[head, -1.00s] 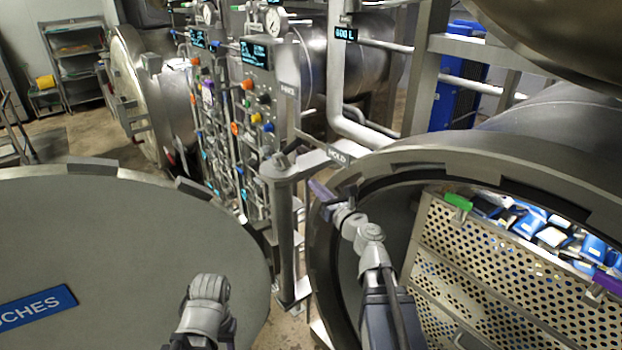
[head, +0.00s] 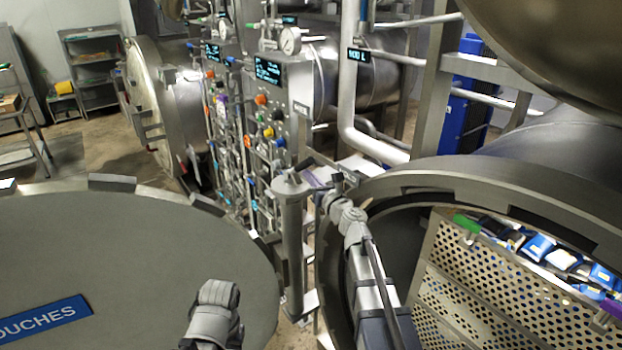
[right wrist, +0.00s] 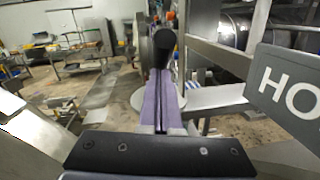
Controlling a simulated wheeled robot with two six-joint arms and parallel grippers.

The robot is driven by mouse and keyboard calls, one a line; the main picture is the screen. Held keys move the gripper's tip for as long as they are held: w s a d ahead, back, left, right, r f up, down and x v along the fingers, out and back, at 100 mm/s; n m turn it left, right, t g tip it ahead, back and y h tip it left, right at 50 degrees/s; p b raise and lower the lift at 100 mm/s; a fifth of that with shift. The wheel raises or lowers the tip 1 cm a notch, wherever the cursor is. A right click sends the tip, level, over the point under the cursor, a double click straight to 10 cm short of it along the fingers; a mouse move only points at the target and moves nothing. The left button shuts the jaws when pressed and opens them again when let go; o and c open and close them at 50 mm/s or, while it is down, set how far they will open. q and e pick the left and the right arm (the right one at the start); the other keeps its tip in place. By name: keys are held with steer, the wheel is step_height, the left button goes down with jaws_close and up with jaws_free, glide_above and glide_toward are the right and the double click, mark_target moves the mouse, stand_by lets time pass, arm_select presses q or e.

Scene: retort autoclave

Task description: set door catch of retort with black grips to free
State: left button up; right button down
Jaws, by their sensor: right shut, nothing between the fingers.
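My right gripper (head: 326,188) is beside the post (head: 291,230) between the round open door (head: 120,260) and the vessel mouth (head: 440,178) of the near retort. In the right wrist view its purple fingers (right wrist: 160,105) are shut, with nothing between them. A black cylindrical grip (right wrist: 167,48) stands upright just beyond the fingertips; I cannot tell whether they touch. A grey sign reading "HO" (right wrist: 288,88) is to the right of the fingers. The catch's lever and its setting are mostly hidden in the head view.
A perforated basket (head: 490,275) with blue and white pouches sits in the near vessel. A panel of valves, gauges and displays (head: 265,110) stands behind the post. Another retort door (head: 146,100) is open farther back. Grey frame bars (head: 440,85) stand at the right.

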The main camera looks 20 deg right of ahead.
mark_target(307, 165)
steer(key=shift+r, duration=0.15)
steer(key=r+p, duration=0.1)
steer(key=w+r+p, duration=0.1)
steer(key=r+p, duration=0.1)
steer(key=shift+w+a, duration=0.3)
steer(key=w+r+p, duration=0.1)
steer(key=w+a+r+p, duration=0.1)
steer(key=w, duration=0.1)
steer(key=w+r+p, duration=0.2)
steer(key=shift+a, duration=0.35)
steer(key=shift+w+a+r+p, duration=0.15)
steer(key=shift+w+a+p, duration=0.15)
steer(key=shift+w, duration=0.35)
steer(key=shift+w+r, duration=0.1)
